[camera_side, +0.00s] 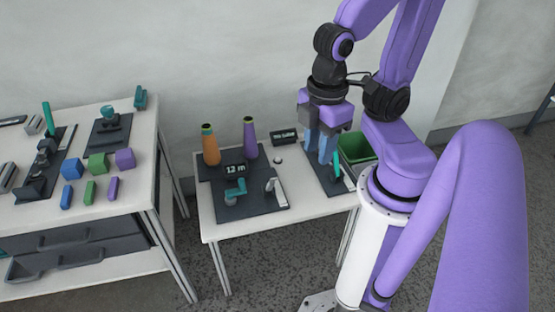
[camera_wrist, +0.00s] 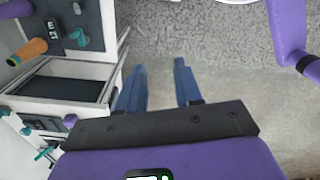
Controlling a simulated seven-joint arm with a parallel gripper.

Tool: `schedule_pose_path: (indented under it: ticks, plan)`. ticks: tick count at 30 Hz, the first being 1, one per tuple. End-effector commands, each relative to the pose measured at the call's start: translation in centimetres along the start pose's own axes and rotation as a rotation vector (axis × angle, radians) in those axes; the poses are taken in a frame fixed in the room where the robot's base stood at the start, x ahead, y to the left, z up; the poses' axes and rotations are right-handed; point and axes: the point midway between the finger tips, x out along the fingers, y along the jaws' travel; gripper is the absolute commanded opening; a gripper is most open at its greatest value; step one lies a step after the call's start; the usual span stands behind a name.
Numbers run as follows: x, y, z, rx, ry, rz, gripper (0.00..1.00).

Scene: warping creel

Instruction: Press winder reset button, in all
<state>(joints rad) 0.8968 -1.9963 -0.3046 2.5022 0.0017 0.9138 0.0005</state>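The small middle table (camera_side: 225,228) carries a dark panel with a "12 m" display (camera_side: 235,169), a teal crank (camera_side: 235,190) and a grey upright piece (camera_side: 278,192). A small pale round knob (camera_side: 279,160) sits by the panel's right edge; I cannot tell whether it is the reset button. My gripper (camera_side: 316,153) is above the right part of this table, apart from the knob. In the wrist view its blue fingers (camera_wrist: 160,88) are spread with nothing between them. The wrist view also shows the display (camera_wrist: 52,30) and teal crank (camera_wrist: 78,38) at the upper left.
An orange cone (camera_side: 210,146) and a purple cone (camera_side: 250,138) stand at the back. A dark sign (camera_side: 284,138), green bin (camera_side: 357,147) and teal lever (camera_side: 337,166) are near my gripper. The left table (camera_side: 95,205) holds several coloured blocks and fixtures.

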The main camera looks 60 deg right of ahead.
Motion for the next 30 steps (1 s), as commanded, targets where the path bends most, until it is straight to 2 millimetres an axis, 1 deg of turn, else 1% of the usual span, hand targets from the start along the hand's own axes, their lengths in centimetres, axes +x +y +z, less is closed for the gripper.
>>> schedule_pose_path:
  ticks: [1, 2, 3, 30]
  plan:
    - [0.0, 0.0, 0.0, 0.0, 0.0, 0.0, 0.17]
    - [0.0, 0.0, 0.0, 0.0, 0.0, 0.0, 0.07]
    - [0.0, 0.0, 0.0, 0.0, 0.0, 0.0, 0.0]
    - [0.0, 0.0, 0.0, 0.0, 0.0, 0.0, 0.0]
